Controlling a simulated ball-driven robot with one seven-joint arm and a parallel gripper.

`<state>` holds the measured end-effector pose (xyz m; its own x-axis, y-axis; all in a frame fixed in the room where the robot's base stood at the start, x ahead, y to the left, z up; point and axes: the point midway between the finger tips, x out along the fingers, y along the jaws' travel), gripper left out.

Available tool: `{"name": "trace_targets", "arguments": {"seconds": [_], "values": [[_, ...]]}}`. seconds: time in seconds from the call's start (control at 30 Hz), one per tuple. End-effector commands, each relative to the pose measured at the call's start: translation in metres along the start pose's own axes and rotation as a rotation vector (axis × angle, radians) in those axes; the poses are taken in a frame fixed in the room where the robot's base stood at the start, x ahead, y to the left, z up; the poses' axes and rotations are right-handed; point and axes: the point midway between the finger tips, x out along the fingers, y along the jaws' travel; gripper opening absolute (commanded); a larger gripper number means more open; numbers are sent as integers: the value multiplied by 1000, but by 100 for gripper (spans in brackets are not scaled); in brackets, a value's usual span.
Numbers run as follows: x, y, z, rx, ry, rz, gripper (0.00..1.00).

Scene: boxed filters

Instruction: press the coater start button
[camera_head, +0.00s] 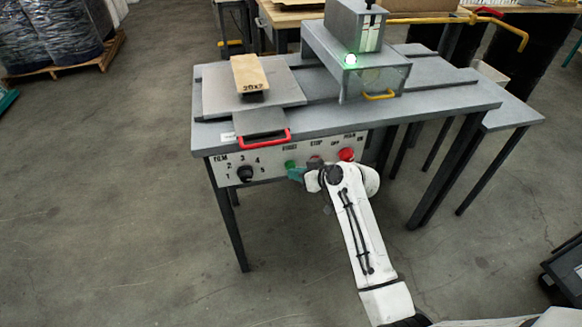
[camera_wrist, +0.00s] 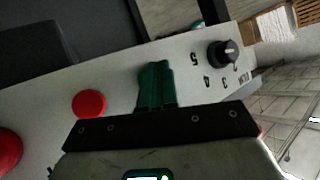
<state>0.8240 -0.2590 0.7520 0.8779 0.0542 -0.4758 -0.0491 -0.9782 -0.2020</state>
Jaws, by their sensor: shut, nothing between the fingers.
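The coater's white control panel (camera_head: 268,165) runs along the front of the grey table. The green start button (camera_head: 290,164) sits under its label, partly covered by my gripper (camera_head: 294,174). My gripper is shut and empty, its teal fingers at the panel in front of the button. In the wrist view my gripper (camera_wrist: 154,72) points at the panel and hides the green button. Whether the fingertips touch it, I cannot tell. The red stop button (camera_wrist: 89,103) is to the left there, and the black film knob (camera_wrist: 223,54) to the right.
A larger red button (camera_head: 346,155) sits right of stop, near my wrist. A red handle (camera_head: 263,137) juts out above the panel. A green lamp (camera_head: 350,59) glows on the coater housing (camera_head: 356,74). The floor in front is clear.

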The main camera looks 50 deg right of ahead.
Motion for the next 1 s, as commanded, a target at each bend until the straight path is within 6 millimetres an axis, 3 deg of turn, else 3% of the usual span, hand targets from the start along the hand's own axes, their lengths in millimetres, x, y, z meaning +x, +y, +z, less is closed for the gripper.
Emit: {"name": "trace_targets", "arguments": {"seconds": [0.6,1.0], "values": [[-11,-8,7,0,-1,0,0],[-35,-26,24,0,-2,-1,0]]}}
